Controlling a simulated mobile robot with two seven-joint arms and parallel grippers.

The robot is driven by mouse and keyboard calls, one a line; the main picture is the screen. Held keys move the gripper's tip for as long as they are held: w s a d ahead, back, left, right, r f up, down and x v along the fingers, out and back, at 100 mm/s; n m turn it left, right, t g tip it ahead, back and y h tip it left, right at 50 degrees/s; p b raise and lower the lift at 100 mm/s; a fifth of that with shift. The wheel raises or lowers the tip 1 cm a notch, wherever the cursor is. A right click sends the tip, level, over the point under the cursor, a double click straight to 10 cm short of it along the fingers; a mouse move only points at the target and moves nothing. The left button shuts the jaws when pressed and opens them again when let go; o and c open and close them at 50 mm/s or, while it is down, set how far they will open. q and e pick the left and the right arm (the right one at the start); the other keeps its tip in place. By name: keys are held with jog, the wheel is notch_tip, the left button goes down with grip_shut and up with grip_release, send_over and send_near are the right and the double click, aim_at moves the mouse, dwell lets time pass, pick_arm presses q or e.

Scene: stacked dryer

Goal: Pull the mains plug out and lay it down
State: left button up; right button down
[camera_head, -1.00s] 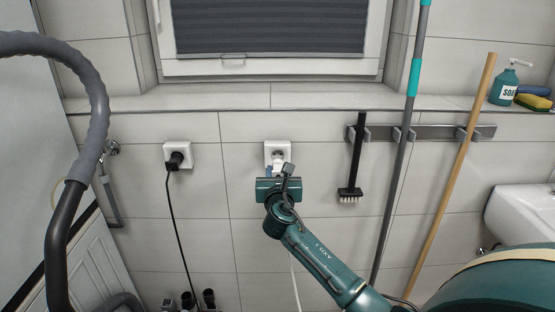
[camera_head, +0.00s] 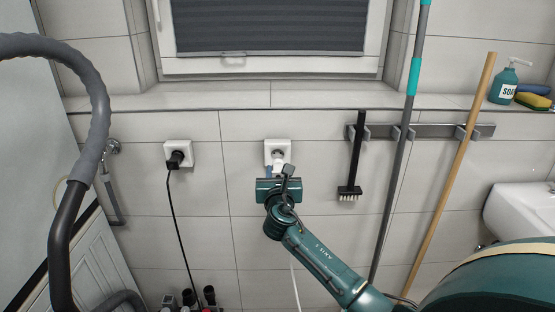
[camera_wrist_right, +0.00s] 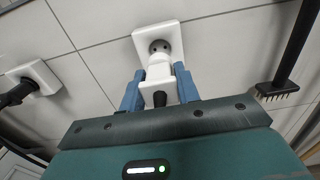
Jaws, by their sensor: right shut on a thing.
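The white mains plug (camera_wrist_right: 159,75) is held between the two blue fingers of my right gripper (camera_wrist_right: 159,90), which is shut on it. The white wall socket (camera_wrist_right: 158,40) is just beyond the plug, and its round recess with dark holes shows. The plug appears to be out of the recess, close in front of the socket. In the head view the socket (camera_head: 277,150) is at the centre of the wall, with my right gripper (camera_head: 279,172) just below it and hiding much of the plug. A white cord (camera_head: 295,285) hangs below. My left gripper is not in view.
A second socket with a black plug (camera_head: 177,159) and black cord is to the left. A black brush (camera_head: 353,160) hangs from a rail at the right, beside a grey pole and a wooden stick (camera_head: 456,165). A grey hose (camera_head: 93,130) is at far left.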

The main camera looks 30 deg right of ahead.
dwell(0.5)
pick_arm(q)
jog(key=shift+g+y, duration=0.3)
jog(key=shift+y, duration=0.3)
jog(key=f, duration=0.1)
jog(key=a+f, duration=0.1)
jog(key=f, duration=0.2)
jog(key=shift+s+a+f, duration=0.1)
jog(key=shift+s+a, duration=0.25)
pick_arm(e)
jog(key=s+a+f+n+t+y, duration=0.1)
jog(key=s+a+n+y, duration=0.5)
jog(key=s+a, duration=1.3)
jog(key=s+t+y, duration=0.1)
jog(key=s+y, duration=0.2)
jog(key=shift+s+f+t, duration=0.3)
jog(key=shift+s+f, duration=0.1)
